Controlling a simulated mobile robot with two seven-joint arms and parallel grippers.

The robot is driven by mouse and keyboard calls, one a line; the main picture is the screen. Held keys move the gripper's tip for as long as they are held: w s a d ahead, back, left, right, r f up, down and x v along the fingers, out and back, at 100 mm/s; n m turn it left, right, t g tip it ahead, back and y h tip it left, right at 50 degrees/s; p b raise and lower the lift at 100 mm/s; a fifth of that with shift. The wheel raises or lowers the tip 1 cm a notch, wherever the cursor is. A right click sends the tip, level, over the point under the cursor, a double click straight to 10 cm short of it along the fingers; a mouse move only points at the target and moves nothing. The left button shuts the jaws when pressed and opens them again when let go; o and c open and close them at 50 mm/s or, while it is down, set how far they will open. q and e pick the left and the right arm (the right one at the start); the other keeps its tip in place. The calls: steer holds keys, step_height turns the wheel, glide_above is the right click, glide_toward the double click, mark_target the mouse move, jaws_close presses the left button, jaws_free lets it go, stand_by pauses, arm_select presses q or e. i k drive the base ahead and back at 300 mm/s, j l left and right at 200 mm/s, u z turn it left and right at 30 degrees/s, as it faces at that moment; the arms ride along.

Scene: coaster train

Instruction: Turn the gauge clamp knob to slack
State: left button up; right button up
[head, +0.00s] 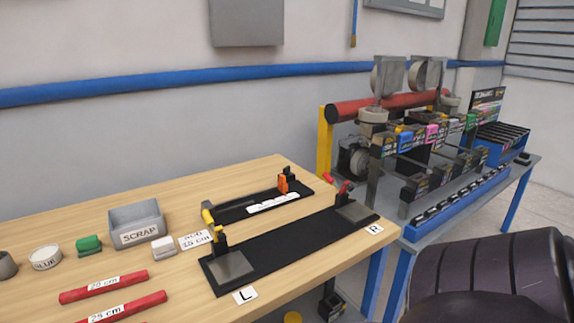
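A small black fixture (235,212) lies near the back edge of the wooden table, with a white label strip (273,203) along its front. At its right end stands an orange block (283,184) with a dark knob-like part (290,174) beside it. This may be the gauge clamp knob; its setting is too small to read. A yellow-ended part (207,213) is at the fixture's left end. In front lies a longer black board (290,240) with a yellow clamp (218,236) at L and a red-handled lever (340,186) at R. Neither gripper is in view.
A grey SCRAP bin (137,221), a GLUE tub (46,258), green (88,245) and white (164,246) blocks and red labelled bars (104,287) occupy the table's left. A large dark rounded shape (490,275) fills the lower right.

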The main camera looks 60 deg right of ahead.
mark_target(286, 170)
steer(key=k+l, duration=0.15)
steer(key=l, duration=0.25)
steer(key=k+l, duration=0.1)
steer(key=l, duration=0.3)
steer(key=k+l, duration=0.15)
steer(key=l, duration=0.25)
steer(key=k+l+u, duration=0.1)
steer(key=l, duration=0.3)
steer(key=k+l, duration=0.2)
steer(key=l, duration=0.2)
steer(key=k+l, duration=0.15)
steer(key=l, duration=0.25)
steer(key=k+l, duration=0.15)
steer(key=l, duration=0.25)
steer(key=i+u, duration=0.05)
